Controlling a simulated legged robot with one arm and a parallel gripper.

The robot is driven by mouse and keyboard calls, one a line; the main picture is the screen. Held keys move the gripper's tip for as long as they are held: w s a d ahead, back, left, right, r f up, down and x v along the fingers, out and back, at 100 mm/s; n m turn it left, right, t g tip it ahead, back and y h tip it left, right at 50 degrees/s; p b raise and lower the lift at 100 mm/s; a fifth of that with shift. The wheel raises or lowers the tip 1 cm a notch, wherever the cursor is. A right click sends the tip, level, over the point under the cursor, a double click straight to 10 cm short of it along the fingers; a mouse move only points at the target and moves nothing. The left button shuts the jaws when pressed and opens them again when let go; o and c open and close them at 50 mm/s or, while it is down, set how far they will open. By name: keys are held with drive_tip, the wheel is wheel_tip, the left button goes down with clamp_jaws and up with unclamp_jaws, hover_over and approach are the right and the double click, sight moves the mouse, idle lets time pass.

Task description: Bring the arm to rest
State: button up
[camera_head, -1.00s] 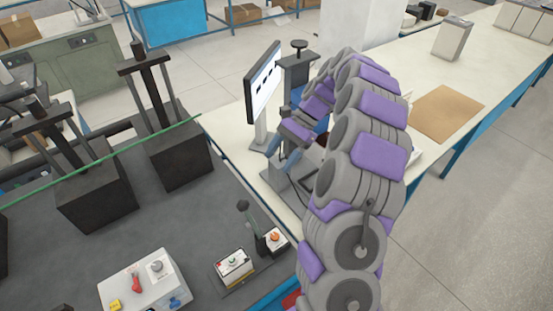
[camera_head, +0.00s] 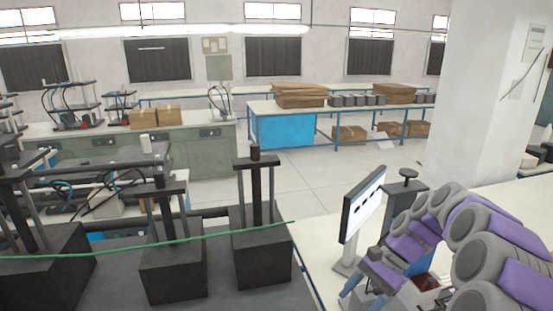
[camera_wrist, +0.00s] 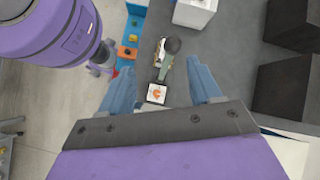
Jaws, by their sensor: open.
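My purple and grey arm (camera_head: 490,245) is bent at the lower right of the head view, beside a monitor. Its end reaches down and left, low in that view. My gripper (camera_wrist: 162,84) shows in the wrist view with its two blue-grey fingers spread apart and nothing between them. Beyond the fingers, a small box with an orange button (camera_wrist: 156,94) shows, apart from them as far as I can tell. My gripper is partly cut off at the bottom of the head view.
A monitor (camera_head: 362,204) stands on the pale bench left of my arm. Dark blocks with posts (camera_head: 262,245) stand on a grey surface, with a green line (camera_head: 190,238) across them. A white pillar (camera_head: 478,100) rises behind. Open floor (camera_head: 320,175) lies farther back.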

drive_tip(key=s+a+f+n+h+b, duration=0.25)
drive_tip(key=s+a+b, duration=0.2)
drive_tip(key=s, duration=0.25)
drive_tip(key=s+a+f+n+h+b, duration=0.1)
drive_tip(key=s+a+f+n+b, duration=0.25)
drive_tip(key=s+a, duration=0.2)
drive_tip(key=s+d+f+n+h+b, duration=0.1)
drive_tip(key=s+f+n+h+b, duration=0.1)
drive_tip(key=s+f+b, duration=0.2)
drive_tip(key=s+d+f+n+t+h+b, duration=0.1)
drive_tip(key=s+f+b, duration=0.4)
drive_tip(key=s, duration=0.8)
wheel_tip(320, 180, down, 4)
drive_tip(key=shift+s+d+r+n+h, duration=0.1)
drive_tip(key=shift+s+d+n+h, duration=0.25)
drive_tip(key=shift+n, duration=0.55)
